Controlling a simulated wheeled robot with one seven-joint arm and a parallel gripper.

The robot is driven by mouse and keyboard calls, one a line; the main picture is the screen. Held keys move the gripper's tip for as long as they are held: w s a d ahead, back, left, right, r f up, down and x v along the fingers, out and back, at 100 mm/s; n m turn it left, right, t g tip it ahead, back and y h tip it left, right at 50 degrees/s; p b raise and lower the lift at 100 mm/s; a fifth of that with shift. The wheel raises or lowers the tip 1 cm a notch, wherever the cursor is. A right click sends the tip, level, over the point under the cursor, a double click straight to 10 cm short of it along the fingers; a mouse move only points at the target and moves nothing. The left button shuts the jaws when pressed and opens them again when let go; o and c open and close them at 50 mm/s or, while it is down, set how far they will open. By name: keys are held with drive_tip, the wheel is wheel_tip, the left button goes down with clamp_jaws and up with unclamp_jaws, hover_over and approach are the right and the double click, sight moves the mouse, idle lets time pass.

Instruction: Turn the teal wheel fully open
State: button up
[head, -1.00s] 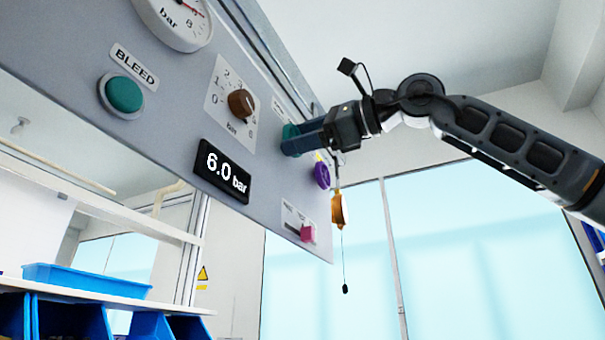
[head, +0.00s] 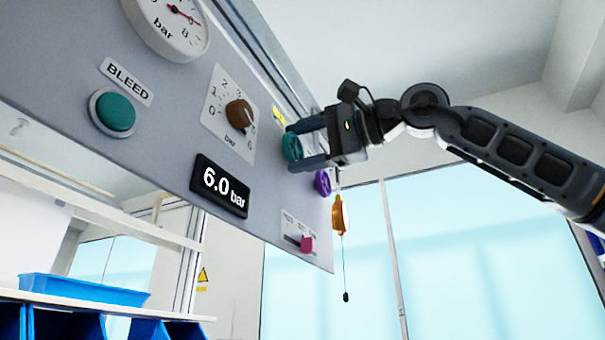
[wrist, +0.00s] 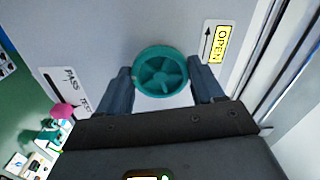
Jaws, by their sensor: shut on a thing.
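The teal wheel (head: 292,147) is on the grey panel's right part; its spoked face shows in the wrist view (wrist: 162,72). My gripper (head: 297,147) is at the wheel, with one finger above it and one below in the head view. In the wrist view the fingers of my gripper (wrist: 161,82) stand at the left and right of the rim, shut on it. A yellow OPEN label (wrist: 219,43) with an arrow is on the panel to the right of the wheel in the wrist view.
A brown knob (head: 240,113), a purple knob (head: 322,182) and a pink slider (head: 307,244) are close by on the panel. The display (head: 221,186) reads 6.0 bar. A green BLEED button (head: 115,111) is farther left. An orange thing (head: 340,214) hangs by the panel's right edge.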

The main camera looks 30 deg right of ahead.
drive_tip(key=shift+f, duration=0.15)
idle(0.3)
drive_tip(key=o, duration=1)
drive_tip(key=shift+o, duration=0.2)
drive_tip(key=b+v, duration=0.1)
drive_tip(key=v, duration=0.6)
drive_tip(key=shift+s+d+b, duration=0.25)
drive_tip(key=shift+s+b, duration=0.05)
drive_tip(key=shift+b, duration=0.1)
